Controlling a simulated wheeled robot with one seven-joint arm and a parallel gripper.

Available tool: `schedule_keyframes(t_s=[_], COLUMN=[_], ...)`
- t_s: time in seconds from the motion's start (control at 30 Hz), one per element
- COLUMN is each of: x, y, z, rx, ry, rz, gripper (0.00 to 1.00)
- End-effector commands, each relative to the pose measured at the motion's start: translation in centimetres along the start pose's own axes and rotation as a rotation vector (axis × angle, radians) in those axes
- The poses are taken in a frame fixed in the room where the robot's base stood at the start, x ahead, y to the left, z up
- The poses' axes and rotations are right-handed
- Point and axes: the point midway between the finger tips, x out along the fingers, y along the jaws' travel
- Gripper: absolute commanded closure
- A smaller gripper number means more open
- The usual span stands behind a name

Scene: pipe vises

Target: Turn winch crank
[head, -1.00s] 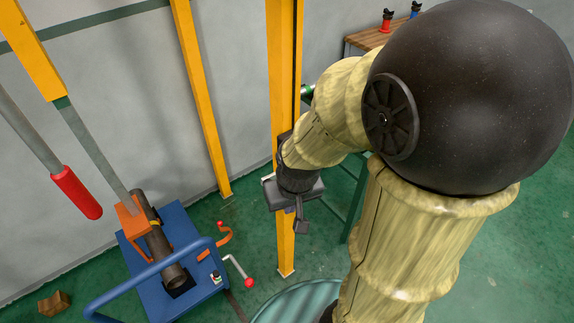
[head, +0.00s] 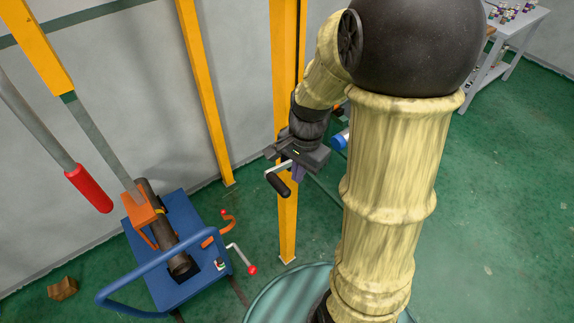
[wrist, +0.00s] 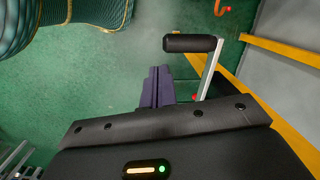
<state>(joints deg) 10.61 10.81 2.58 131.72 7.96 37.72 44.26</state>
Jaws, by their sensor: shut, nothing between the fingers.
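The winch crank has a silver arm and a black cylindrical handle (head: 278,184), and shows in front of a yellow post in the head view. In the wrist view its black handle (wrist: 190,43) lies across the upper middle, with the silver arm (wrist: 210,72) running down from its right end behind my gripper body. My gripper (head: 298,174) is beside the crank, just right of the handle. Its purple fingers (wrist: 157,86) are closed together with nothing between them, apart from the handle in the wrist view. The winch body is mostly hidden behind my gripper and wrist.
A yellow post (head: 286,225) stands right behind my gripper. A blue cart (head: 185,280) at lower left holds a dark pipe (head: 165,235) and a red-knobbed lever (head: 242,258). A red-handled bar (head: 88,188) hangs at left. Green floor is open at right.

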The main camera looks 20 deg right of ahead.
Motion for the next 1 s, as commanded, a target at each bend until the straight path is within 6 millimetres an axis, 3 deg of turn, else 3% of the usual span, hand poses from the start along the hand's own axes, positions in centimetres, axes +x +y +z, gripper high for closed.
schedule_keyframes(t_s=[0.2, 0.6, 0.8, 1.0], x=[-2.4, -6.4, -7.3, -7.3], y=[-1.3, -2.9, -3.2, -3.2], z=[-2.6, -7.3, -8.4, -8.5], rx=[0.574, 1.536, 1.758, 1.776], ry=[-0.137, -0.376, -0.430, -0.432], rz=[0.063, 0.299, 0.391, 0.399], gripper=[1.00, 1.00, 1.00, 1.00])
